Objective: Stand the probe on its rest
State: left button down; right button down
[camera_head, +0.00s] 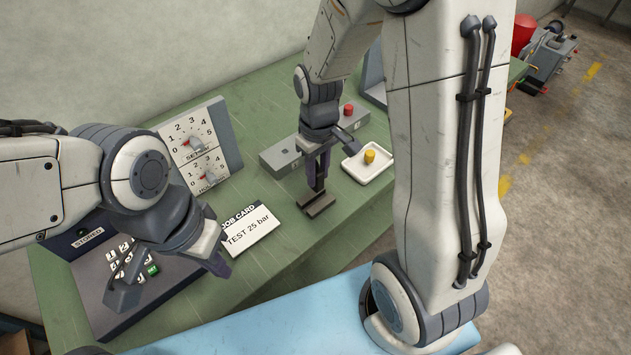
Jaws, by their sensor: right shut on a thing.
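My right gripper (318,183) points down over the middle of the green bench, its dark fingers close together. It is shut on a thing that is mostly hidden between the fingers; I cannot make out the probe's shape. A small dark slotted block (317,206) shows directly below the fingertips. It may be the rest; I cannot tell whether the held thing touches it. My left gripper (218,262) hangs over the keypad console, left of the job card. Its fingers are seen edge-on, so their opening is unclear.
A grey block (281,157) with a red knob stands behind the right gripper. A white tray (378,174) holds a yellow-topped piece. A dial panel (197,150), a job card (249,232) and a keypad console (90,288) are on the left. My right arm hides the bench's right side.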

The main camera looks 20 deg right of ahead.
jog(key=shift+w+a+f, duration=0.1)
jog(key=shift+f, duration=0.95)
jog(key=shift+a+f, duration=0.1)
jog(key=shift+f, duration=0.95)
jog(key=shift+f, duration=0.2)
jog(key=c, duration=0.6)
grip_release()
jog(key=shift+r, duration=0.1)
notch_tip(320, 180, up, 12)
jog(key=shift+f+p, duration=0.1)
jog(key=shift+p, duration=0.2)
jog(key=s+a+r+n, duration=0.1)
jog(key=s+a, duration=0.5)
jog(key=s, duration=0.3)
jog(key=s+a+r+n+y, duration=0.1)
jog(key=s+a+n, duration=0.1)
jog(key=s+a, duration=0.4)
jog(key=s, duration=0.3)
jog(key=shift+a+r, duration=0.25)
jog(key=shift+r, duration=0.05)
